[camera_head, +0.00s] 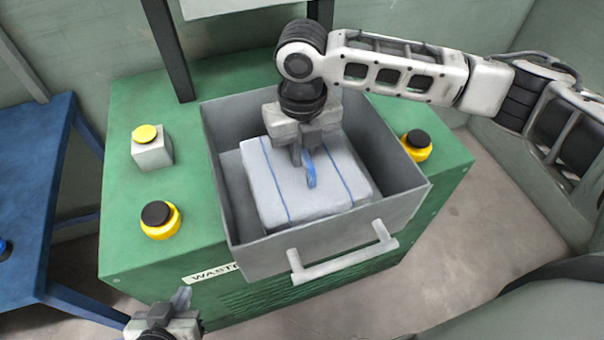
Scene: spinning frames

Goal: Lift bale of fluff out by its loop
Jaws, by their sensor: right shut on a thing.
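The bale of fluff (262,182) is a pale block with blue straps, lying inside a grey open-topped bin (335,238). A small blue loop (311,172) stands up from its top. My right gripper (304,160) reaches down into the bin from above and is shut on the loop. Part of the bale is hidden behind the gripper. I cannot tell whether the bale touches the bin floor. My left gripper (178,303) is at the bottom edge, in front of the green cabinet and away from the bale. Its fingers are too small and cut off to judge.
The bin has a pale front handle (345,262) and sits in a green cabinet (125,240). Black-and-yellow knobs stand left (160,219) and right (416,146) of it. A grey box with a yellow button (151,148) is at left. A blue table (35,170) stands further left.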

